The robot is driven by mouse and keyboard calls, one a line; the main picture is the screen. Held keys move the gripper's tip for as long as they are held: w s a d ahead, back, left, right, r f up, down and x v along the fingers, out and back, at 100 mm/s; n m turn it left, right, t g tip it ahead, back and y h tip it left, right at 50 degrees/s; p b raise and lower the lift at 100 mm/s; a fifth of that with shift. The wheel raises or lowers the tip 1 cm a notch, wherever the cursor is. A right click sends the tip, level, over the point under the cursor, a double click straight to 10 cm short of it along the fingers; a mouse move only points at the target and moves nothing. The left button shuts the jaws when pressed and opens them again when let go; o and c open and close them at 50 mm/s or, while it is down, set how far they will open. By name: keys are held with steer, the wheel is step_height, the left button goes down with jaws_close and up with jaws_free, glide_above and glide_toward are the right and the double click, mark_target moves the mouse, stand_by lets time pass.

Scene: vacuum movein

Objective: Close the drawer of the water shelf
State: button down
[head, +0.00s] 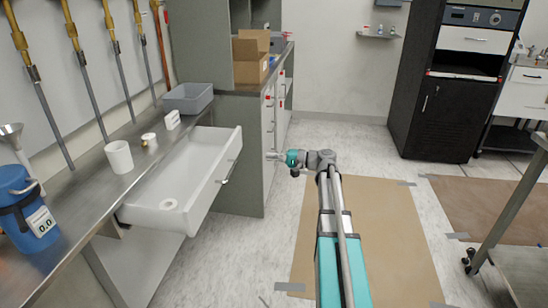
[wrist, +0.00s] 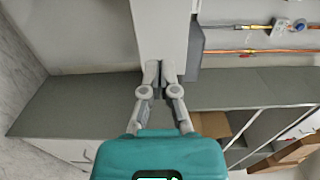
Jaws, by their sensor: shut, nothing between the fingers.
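The water shelf (head: 105,180) is a long metal counter along the left wall in the head view. Its white drawer (head: 185,195) stands pulled out, its hollow inside showing and a metal bar handle (head: 229,172) on its front. My gripper (head: 272,156) is to the right of the drawer front, apart from it in the picture, pointing left beside the grey cabinet. In the wrist view my gripper (wrist: 159,70) has its fingertips together with nothing between them. A pale upright panel lies beyond the fingertips; I cannot tell which piece it belongs to.
A white cup (head: 119,157), a blue canister (head: 27,210) and a grey bin (head: 188,98) stand on the counter. A grey cabinet (head: 240,150) with a cardboard box (head: 251,60) on top stands behind the drawer. A black cabinet (head: 440,115) is at the back right. Brown floor covering lies right of the drawer.

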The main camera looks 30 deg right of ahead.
mark_target(233, 153)
steer(key=x, duration=1.1)
steer(key=shift+w+a, duration=0.2)
steer(key=shift+a, duration=0.1)
steer(key=shift+d, duration=0.2)
steer(key=shift+a, duration=0.2)
steer(key=shift+w, duration=0.15)
